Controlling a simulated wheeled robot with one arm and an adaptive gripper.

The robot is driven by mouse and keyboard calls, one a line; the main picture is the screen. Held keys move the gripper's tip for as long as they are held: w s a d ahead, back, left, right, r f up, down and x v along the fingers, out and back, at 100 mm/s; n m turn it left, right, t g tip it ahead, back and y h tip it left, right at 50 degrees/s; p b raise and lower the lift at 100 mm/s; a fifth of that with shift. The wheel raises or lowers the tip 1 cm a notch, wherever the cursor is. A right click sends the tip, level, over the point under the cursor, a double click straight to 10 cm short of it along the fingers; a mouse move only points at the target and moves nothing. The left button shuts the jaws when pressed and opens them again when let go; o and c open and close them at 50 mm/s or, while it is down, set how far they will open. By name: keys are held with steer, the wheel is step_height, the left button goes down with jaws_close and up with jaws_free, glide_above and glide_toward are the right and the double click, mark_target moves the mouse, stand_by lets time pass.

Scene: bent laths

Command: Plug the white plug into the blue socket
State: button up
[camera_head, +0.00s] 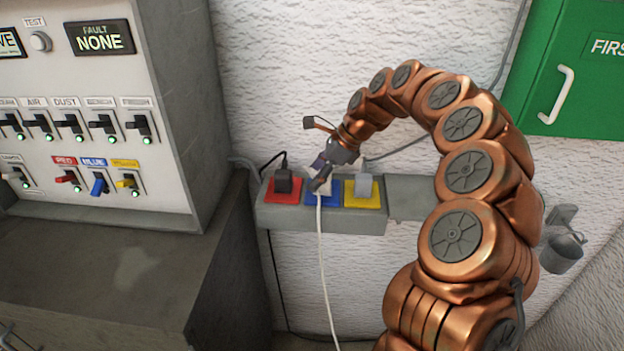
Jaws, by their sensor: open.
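The blue socket (331,194) is the middle one of three on a grey power strip (320,220). A white cable (323,262) runs up from below to the blue socket's front. The white plug (322,187) at its upper end is mostly hidden by my gripper, and I cannot tell how deeply it sits in the socket. My gripper (321,172) is open, with its fingers right at the plug and over the blue socket. Whether the fingers touch the plug is hidden.
A black plug (283,182) stands in the red socket at left, a grey plug (363,186) in the yellow socket at right. A control panel (95,110) with switches fills the left. A green cabinet (580,70) and a small bucket (562,252) are at right.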

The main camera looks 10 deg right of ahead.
steer(key=v, duration=1)
steer(key=shift+a+r, duration=0.1)
steer(key=s+a+n+g+h, duration=0.1)
steer(key=s+a+n, duration=0.25)
steer(key=s, duration=0.25)
steer(key=s+a+r+n, duration=0.1)
steer(key=s+a+n, duration=0.2)
steer(key=s+n, duration=0.25)
steer(key=s+a+n+g+h, duration=0.1)
steer(key=s+a+n, duration=0.2)
steer(key=s, duration=0.3)
steer(key=s+d+f+n+h, duration=0.1)
steer(key=s+d+f+n, duration=0.1)
steer(key=s, duration=0.6)
steer(key=s+d+f+n+g+h, duration=0.1)
steer(key=s+f+n, duration=0.3)
steer(key=s, duration=0.4)
steer(key=s+d+f+n+h, duration=0.2)
steer(key=s+f, duration=0.3)
steer(key=s, duration=0.3)
steer(key=shift+d+n+g, duration=0.4)
steer(key=shift+d+n, duration=0.1)
steer(key=shift+n, duration=0.3)
